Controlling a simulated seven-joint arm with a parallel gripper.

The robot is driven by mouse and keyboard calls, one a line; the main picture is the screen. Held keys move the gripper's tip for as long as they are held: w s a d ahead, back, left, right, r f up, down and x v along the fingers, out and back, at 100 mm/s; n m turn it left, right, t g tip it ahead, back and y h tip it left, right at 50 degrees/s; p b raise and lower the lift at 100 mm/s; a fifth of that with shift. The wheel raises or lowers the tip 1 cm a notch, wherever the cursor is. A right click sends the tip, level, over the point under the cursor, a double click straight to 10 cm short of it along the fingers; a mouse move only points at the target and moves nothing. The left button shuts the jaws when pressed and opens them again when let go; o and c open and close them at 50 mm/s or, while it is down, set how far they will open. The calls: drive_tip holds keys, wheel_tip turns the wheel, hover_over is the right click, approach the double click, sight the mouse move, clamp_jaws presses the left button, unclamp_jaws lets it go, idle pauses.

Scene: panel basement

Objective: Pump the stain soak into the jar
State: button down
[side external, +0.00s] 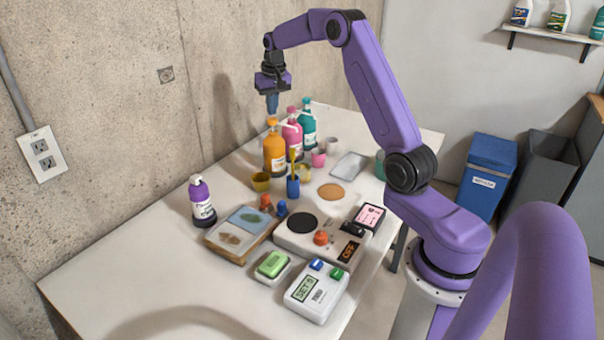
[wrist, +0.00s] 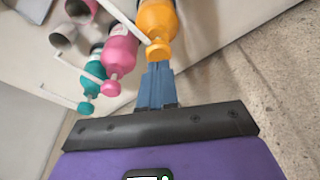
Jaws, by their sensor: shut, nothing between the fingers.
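Three pump bottles stand in a row near the concrete wall: an orange one (side external: 275,153), a pink one (side external: 292,135) and a teal one (side external: 308,125). Their labels are too small to read, so I cannot tell which holds the stain soak. My gripper (side external: 271,104) points down, shut and empty, just above the orange pump head (side external: 272,121). In the wrist view the blue fingertips (wrist: 158,76) lie close to the orange pump head (wrist: 158,50); I cannot tell if they touch. Small cups stand before the bottles: yellow (side external: 261,182), pink (side external: 318,159) and grey (side external: 332,146). I cannot tell which is the jar.
A blue holder with a yellow-handled tool (side external: 293,186) stands before the orange bottle. A purple bottle (side external: 202,202), a stained-cloth board (side external: 237,239), a hot-plate-like device (side external: 302,222) and a timer (side external: 316,292) stand nearer. The table's left front is clear.

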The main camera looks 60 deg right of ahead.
drive_tip(key=shift+r, duration=0.1)
wheel_tip(320, 180, up, 6)
drive_tip(key=shift+f, duration=0.1)
idle(0.6)
drive_tip(key=shift+a, duration=0.1)
drive_tip(key=s+a+n, duration=0.2)
drive_tip(key=a+n, duration=0.1)
drive_tip(key=a, duration=0.6)
drive_tip(key=s+a+n, duration=0.2)
drive_tip(key=a, duration=0.7)
drive_tip(key=s+a+n+y, duration=0.1)
drive_tip(key=s+a+n, duration=0.3)
drive_tip(key=s+a, duration=0.6)
drive_tip(key=s+f+n, duration=0.2)
drive_tip(key=s+n, duration=0.1)
drive_tip(key=s, duration=0.6)
drive_tip(key=s+a+f+n+g, duration=0.1)
drive_tip(key=s+f+n, duration=0.1)
drive_tip(key=s, duration=0.7)
drive_tip(key=s+a+f+n, duration=0.1)
drive_tip(key=s+n, duration=0.3)
drive_tip(key=s, duration=0.5)
drive_tip(key=shift+s+f+n+g, duration=0.3)
drive_tip(key=shift+f+g, duration=0.1)
drive_tip(key=shift+f, duration=0.35)
